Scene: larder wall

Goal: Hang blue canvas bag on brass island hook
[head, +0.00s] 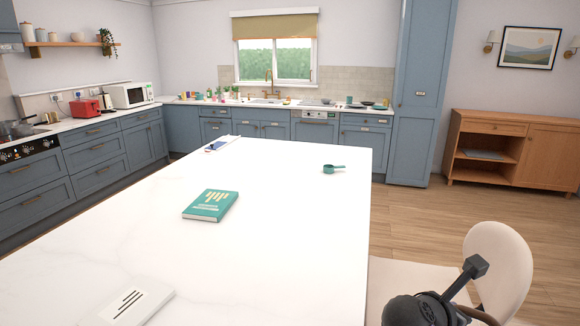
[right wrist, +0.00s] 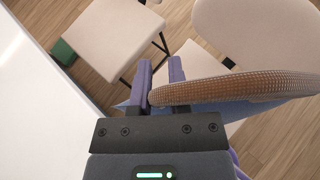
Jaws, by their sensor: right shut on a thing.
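In the right wrist view my right gripper (right wrist: 160,75) has its two purple fingers close together. It is shut on the blue canvas bag, at a brown woven strap (right wrist: 235,88) that runs off to the right. Only a little blue cloth (right wrist: 200,108) shows under the strap; the rest of the bag is hidden. The brass hook is not visible in either view. My left gripper is not in view.
The white island top (head: 290,210) carries a green book (head: 211,205), a green scoop (head: 333,169) and a white booklet (head: 137,304). A cream chair (head: 497,265) stands close to my right arm. Open wooden floor lies right of the island, before a wooden sideboard (head: 546,152).

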